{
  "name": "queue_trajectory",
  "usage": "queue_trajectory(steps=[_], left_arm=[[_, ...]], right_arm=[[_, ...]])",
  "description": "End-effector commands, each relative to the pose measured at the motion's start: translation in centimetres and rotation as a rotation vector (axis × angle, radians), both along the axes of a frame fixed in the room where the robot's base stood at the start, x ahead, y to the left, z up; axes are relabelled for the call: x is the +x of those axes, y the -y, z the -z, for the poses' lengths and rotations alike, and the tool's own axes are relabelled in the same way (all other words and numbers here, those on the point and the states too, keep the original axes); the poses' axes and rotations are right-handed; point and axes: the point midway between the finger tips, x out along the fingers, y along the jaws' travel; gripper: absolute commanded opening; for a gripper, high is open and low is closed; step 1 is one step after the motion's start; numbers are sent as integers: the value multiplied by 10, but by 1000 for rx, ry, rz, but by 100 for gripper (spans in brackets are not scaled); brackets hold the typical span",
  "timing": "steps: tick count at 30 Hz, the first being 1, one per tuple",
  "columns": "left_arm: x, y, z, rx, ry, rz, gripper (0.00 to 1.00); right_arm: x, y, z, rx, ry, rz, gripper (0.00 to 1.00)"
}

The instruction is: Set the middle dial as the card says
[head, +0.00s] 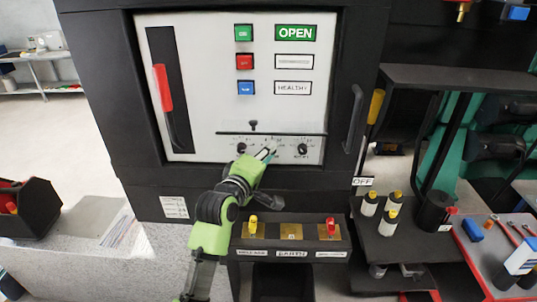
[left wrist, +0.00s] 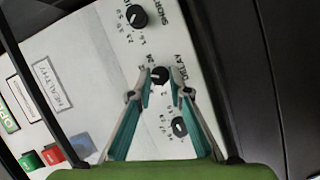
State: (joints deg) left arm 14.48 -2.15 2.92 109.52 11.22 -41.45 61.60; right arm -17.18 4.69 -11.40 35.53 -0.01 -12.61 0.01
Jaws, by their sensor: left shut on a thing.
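The middle dial (left wrist: 159,75) is a small black knob with a white pointer mark on the pale panel. In the left wrist view it sits between the fingertips of my left gripper (left wrist: 162,76), which is shut on it. In the head view my left gripper (head: 266,154) reaches up to the panel and hides the middle dial. The left dial (head: 242,148) and right dial (head: 303,149) stand clear on either side. A white card (head: 174,207) with small print is on the cabinet below the panel; its text is too small to read. My right gripper is not in view.
Above the dials are green (head: 243,33), red (head: 244,62) and blue (head: 245,88) buttons and an OPEN sign (head: 295,33). A red-handled lever (head: 163,88) is at left. A shelf (head: 247,258) with several brass plates juts out below. A black handle (head: 354,118) stands right.

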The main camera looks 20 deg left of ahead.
Motion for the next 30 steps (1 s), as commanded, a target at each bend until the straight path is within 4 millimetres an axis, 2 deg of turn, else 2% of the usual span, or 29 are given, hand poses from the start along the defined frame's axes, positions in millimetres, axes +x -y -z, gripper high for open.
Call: queue_trajectory(steps=[18, 30], left_arm=[[1, 3, -4, 556, -162, 0, 0], [1, 5, -4, 812, -238, 1, 0]], right_arm=[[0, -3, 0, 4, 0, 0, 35], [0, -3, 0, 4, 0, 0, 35]])
